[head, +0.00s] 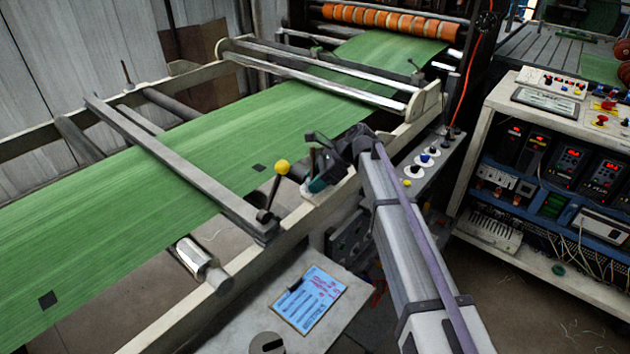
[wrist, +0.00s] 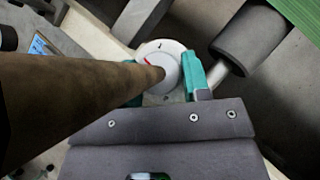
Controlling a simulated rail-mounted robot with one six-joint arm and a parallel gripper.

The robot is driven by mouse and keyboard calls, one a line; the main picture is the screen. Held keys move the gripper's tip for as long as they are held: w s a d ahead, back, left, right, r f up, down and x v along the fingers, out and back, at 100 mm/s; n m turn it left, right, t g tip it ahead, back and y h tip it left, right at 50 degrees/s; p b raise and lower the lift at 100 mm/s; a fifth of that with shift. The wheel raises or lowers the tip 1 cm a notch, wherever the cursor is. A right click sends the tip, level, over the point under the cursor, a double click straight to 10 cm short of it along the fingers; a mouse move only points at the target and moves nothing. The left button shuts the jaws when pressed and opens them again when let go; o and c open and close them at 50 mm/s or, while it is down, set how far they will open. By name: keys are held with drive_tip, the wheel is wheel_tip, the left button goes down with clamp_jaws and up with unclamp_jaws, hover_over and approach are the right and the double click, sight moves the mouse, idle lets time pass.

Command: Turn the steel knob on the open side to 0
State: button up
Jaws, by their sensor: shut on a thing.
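The knob (wrist: 168,66) shows in the wrist view as a pale round disc with a red pointer mark on its upper left and a small dark mark near its top rim. I cannot read a number there. My gripper (wrist: 165,84) has teal fingers on the left and right of the knob and is shut on it. A thick brown rod hides part of the knob and most of the left finger. In the head view my gripper (head: 322,178) is at the machine's near side rail, and the knob is hidden there.
The brown rod (wrist: 70,95) crosses close in front of the wrist camera. A yellow-ball lever (head: 282,167) stands left of my gripper. Green sack web (head: 150,180) runs behind it. A clipboard (head: 310,298) lies below on a grey shelf. A control cabinet (head: 550,150) stands at the right.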

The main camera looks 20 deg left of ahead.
drive_tip(key=n+g+h, duration=0.1)
drive_tip(key=n, duration=0.2)
drive_tip(key=n+g+h, duration=0.2)
drive_tip(key=n, duration=0.1)
drive_tip(key=shift+w+a+g, duration=0.15)
drive_tip(key=shift+g, duration=0.15)
drive_tip(key=shift+n+h, duration=0.3)
drive_tip(key=o, duration=0.9)
